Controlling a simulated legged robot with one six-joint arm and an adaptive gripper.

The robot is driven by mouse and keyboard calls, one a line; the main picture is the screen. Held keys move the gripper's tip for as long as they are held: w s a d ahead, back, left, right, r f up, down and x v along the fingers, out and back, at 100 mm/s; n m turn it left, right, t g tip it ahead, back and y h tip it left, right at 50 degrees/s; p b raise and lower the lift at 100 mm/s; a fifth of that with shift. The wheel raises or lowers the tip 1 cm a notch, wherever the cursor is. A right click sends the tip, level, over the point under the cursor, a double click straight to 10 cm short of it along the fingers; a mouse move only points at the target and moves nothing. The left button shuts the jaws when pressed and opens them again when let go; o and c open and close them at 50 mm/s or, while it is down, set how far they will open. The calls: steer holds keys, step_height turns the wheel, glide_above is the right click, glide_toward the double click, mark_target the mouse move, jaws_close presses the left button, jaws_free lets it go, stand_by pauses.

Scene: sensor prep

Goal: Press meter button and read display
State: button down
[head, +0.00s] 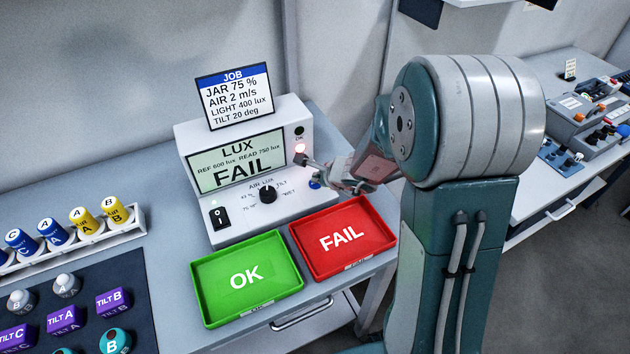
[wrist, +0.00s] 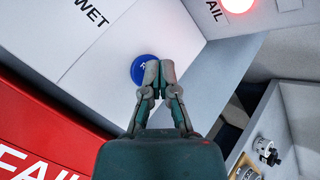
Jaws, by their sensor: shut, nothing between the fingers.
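The white meter (head: 222,234) stands on the bench. Its display (head: 237,162) reads LUX, REF 600 lux, READ 750 lux, FAIL. The red FAIL lamp (head: 299,148) glows, and the OK lamp (head: 299,130) is dark. The blue button (head: 315,184) sits at the right of the meter's sloped panel. It also shows in the wrist view (wrist: 144,68). My gripper (head: 312,163) is shut and empty at the button. In the wrist view its fingertips (wrist: 159,66) overlap the button's right edge; I cannot tell whether they touch it.
A job card (head: 234,95) stands atop the meter. A dial (head: 267,194) and rocker switch (head: 220,217) are on the panel. A green OK tray (head: 246,276) and red FAIL tray (head: 342,238) lie in front. A rack (head: 80,241) and dark mat (head: 134,266) with coloured parts are left.

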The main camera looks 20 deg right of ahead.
steer(key=shift+r, duration=0.9)
steer(key=shift+r, duration=0.1)
steer(key=shift+r, duration=2.4)
steer(key=shift+a, duration=0.1)
